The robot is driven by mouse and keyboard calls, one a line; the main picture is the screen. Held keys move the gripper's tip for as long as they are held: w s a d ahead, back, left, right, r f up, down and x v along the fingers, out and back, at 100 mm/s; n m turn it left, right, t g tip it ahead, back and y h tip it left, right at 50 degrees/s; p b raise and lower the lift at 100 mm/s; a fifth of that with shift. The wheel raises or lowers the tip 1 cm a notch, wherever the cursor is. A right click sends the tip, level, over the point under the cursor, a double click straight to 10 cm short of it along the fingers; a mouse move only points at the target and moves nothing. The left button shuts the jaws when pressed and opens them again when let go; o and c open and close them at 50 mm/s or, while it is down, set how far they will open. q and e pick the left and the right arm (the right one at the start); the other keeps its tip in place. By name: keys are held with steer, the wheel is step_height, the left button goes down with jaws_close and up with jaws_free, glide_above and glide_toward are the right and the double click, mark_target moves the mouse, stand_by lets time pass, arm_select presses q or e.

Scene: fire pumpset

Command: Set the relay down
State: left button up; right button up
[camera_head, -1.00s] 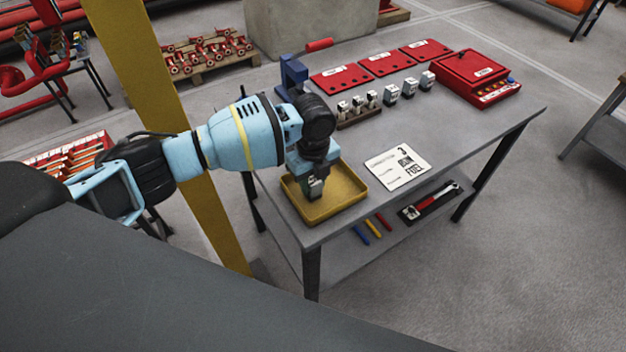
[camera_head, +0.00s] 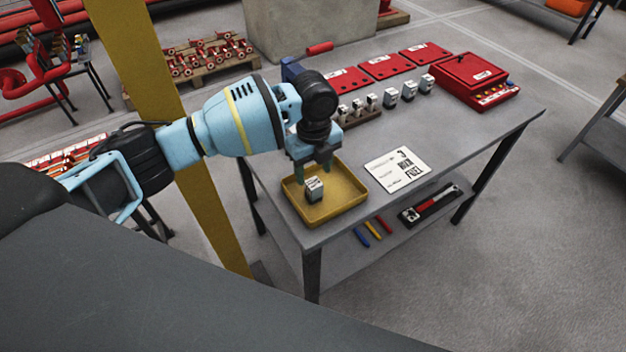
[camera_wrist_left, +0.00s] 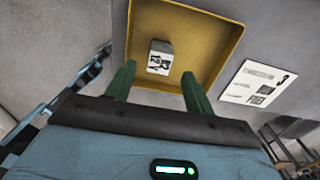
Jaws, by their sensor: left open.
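The relay (camera_head: 314,189), a small grey-white block with a dark-marked label, stands in the yellow tray (camera_head: 343,206) on the near left part of the table. In the left wrist view the relay (camera_wrist_left: 160,57) lies beyond the fingertips, apart from both fingers, with the yellow tray (camera_wrist_left: 226,32) around it. My left gripper (camera_head: 312,166) is open and empty, above the tray and behind the relay; its green fingers (camera_wrist_left: 156,78) are spread in the left wrist view. My right gripper is not in view.
A printed card (camera_head: 398,168) lies right of the tray. Behind it are a rack of small relays (camera_head: 358,107), several loose grey-white relays (camera_head: 409,90), red plates (camera_head: 386,67) and a red box (camera_head: 477,77). A yellow post (camera_head: 165,110) stands left of the table.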

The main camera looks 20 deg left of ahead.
mark_target(314, 183)
arm_select(q)
step_height(314, 183, up, 7)
steer(key=shift+f, duration=0.2)
stand_by(0.3)
steer(key=s+d+f+n+h, duration=0.1)
steer(key=d+f, duration=0.2)
steer(key=s+d+f+n+t+h, duration=0.1)
steer(key=s+d+f, duration=0.1)
steer(key=d+f, duration=0.1)
steer(key=s+d+f+n+h, duration=0.1)
steer(key=s+d+f+h, duration=0.1)
steer(key=d+f, duration=0.1)
steer(key=shift+s+d+f+t, duration=0.15)
steer(key=shift+f, duration=0.25)
steer(key=shift+s+d+f+t, duration=0.1)
steer(key=shift+f+t, duration=0.05)
steer(key=shift+f, duration=0.2)
steer(key=s+d+f+n+t+h, duration=0.3)
steer(key=s+d+f+n, duration=0.1)
steer(key=s+n, duration=0.2)
steer(key=s+a+f+n+t+y, duration=0.2)
steer(key=s+a+f+n, duration=0.5)
steer(key=s, duration=0.4)
steer(key=s+a+f+n+t+y, duration=0.2)
steer(key=s+a+f+n, duration=0.4)
steer(key=s+a, duration=0.3)
steer(key=s+n+y, duration=0.1)
steer(key=s, duration=0.1)
steer(key=shift+s+f+n, duration=0.3)
steer(key=shift+s+f, duration=0.05)
